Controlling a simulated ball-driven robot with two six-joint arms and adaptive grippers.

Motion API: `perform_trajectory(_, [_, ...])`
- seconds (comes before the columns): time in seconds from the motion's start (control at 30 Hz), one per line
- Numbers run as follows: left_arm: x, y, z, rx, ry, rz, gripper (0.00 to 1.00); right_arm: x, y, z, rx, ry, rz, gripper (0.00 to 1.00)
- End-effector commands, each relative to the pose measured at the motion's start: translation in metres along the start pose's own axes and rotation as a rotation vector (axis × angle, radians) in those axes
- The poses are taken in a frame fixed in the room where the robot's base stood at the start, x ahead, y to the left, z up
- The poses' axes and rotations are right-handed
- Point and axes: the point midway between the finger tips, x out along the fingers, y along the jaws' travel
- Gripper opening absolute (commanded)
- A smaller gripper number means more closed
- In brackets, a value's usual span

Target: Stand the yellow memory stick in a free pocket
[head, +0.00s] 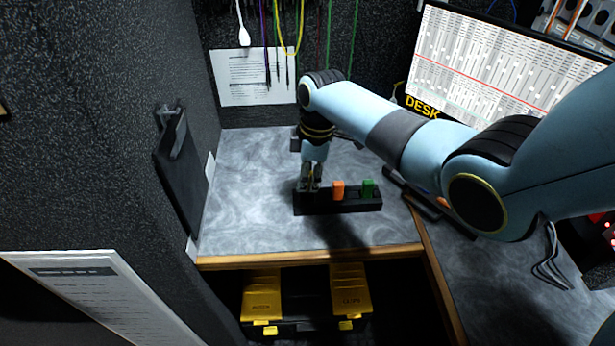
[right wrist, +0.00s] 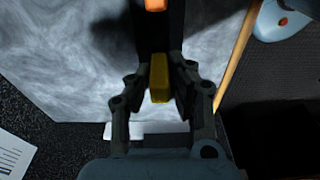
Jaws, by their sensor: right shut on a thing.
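The yellow memory stick (right wrist: 158,78) is between the fingers of my right gripper (right wrist: 160,88) in the right wrist view. The gripper is shut on it. In the head view my right gripper (head: 311,178) points down at the left end of the black pocket block (head: 338,207). An orange stick (head: 338,189) and a green stick (head: 368,188) stand upright in the block, to the right of the gripper. The fingers hide the stick's lower end and the left pocket, so I cannot tell whether the stick is in it. My left gripper is not in view.
The block stands on a grey marbled desk (head: 240,200) with a wooden front edge. Dark items (head: 415,198) lie right of the block. A monitor (head: 500,65) stands behind on the right, and cables hang at the back. The desk left of the block is clear.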

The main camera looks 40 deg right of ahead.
Motion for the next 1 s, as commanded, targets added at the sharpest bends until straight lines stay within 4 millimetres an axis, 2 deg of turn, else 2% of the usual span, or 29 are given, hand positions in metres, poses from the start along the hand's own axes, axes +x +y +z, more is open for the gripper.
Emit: perform_trajectory(1.0, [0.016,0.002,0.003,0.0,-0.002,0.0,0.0,0.024,0.0,0.003,0.0,0.0,0.0,0.01])
